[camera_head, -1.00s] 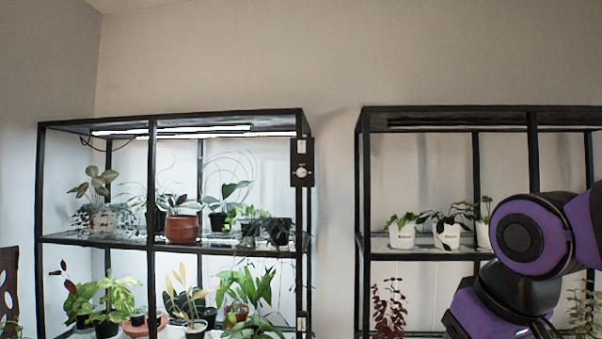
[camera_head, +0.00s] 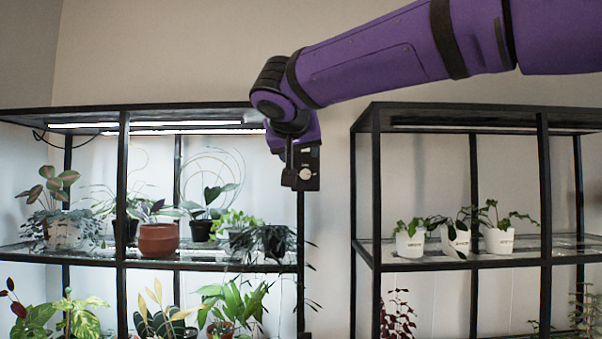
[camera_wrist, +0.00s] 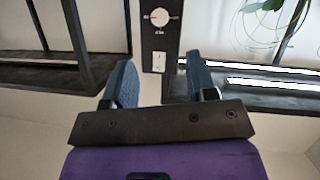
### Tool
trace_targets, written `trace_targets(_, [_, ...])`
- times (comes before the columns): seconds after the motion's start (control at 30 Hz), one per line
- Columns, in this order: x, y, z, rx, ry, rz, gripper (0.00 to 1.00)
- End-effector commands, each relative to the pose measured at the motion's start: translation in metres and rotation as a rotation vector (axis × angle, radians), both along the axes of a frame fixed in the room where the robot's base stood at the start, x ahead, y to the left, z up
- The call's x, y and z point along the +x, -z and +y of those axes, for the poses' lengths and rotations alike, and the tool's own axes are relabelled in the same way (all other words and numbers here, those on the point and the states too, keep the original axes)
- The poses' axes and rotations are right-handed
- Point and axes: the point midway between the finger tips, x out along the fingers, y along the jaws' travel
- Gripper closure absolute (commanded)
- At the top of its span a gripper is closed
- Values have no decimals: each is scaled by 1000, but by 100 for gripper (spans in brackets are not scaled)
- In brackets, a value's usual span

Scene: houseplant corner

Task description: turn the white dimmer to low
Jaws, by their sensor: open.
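The white dimmer is a round white knob (camera_head: 306,173) on a black panel (camera_head: 297,184) at the front right post of the left plant rack. In the wrist view the knob (camera_wrist: 159,17) shows near the top, with small marks around it that I cannot read. I cannot tell its setting. My gripper (camera_wrist: 159,58) is open and empty, its two dark fingers pointing at the panel. The knob lies beyond the fingertips, apart from them. In the head view my wrist is right above the panel and hides its upper part; the fingertips are hard to make out.
The left rack (camera_head: 122,220) holds several potted plants under bright light strips. The right rack (camera_head: 376,200) holds white pots (camera_head: 410,242) and a reddish plant (camera_head: 398,312). Bare wall shows between the racks. A white plate (camera_wrist: 158,62) sits on the panel between my fingers.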

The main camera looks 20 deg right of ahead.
Motion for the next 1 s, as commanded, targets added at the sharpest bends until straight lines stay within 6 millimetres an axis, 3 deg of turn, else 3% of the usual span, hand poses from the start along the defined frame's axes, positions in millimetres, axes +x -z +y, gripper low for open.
trace_targets(0.6, [76,35,-37,-1,2,2,48])
trace_targets(1.0, [88,40,-43,0,0,1,48])
